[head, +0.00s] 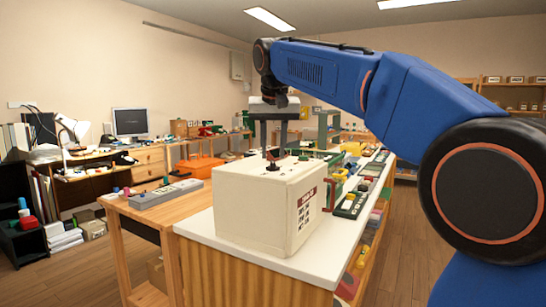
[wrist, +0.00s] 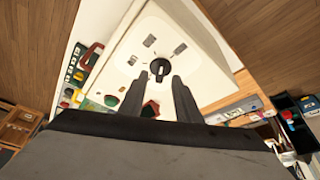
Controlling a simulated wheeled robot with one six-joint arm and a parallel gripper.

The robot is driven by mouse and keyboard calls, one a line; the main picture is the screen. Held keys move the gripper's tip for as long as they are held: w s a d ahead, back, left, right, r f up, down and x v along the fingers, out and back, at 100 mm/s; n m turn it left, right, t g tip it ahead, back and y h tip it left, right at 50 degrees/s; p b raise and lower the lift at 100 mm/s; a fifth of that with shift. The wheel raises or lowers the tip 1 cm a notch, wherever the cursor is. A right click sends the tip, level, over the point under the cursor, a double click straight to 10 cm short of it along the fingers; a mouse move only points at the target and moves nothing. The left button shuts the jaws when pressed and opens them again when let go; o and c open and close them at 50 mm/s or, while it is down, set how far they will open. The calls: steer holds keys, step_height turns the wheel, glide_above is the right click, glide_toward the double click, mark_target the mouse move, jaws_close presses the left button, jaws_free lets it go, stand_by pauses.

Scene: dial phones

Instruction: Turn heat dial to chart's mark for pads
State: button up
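A cream box (head: 255,208) stands on the white-topped counter. A black dial (wrist: 160,68) sits on its top face with small dark marks around it; the marks are too small to read. The dial shows in the head view (head: 272,162) just below my gripper (head: 272,148). In the wrist view my gripper's two dark fingers (wrist: 159,78) are apart, with the dial seen between and just beyond their tips. I cannot tell whether they touch it. A chart (head: 307,209) with a red header and dark symbols is on the box's right side; its content is unreadable.
A grey device (head: 166,193) lies on the wooden bench to the left. Several small devices (head: 352,203) line the counter right of the box. The counter's front strip is bare.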

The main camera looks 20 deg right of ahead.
mark_target(273, 166)
steer(key=shift+x, duration=1.3)
jaws_close()
steer(key=shift+a+m, duration=0.1)
steer(key=shift+m, duration=0.3)
steer(key=m+h, duration=0.1)
steer(key=m, duration=0.1)
steer(key=shift+a+m+g, duration=0.15)
steer(key=shift+m+g, duration=0.15)
steer(key=shift+w+m+h, duration=0.1)
steer(key=shift+m+h, duration=0.5)
steer(key=shift+m, duration=0.9)
steer(key=shift+g, duration=0.3)
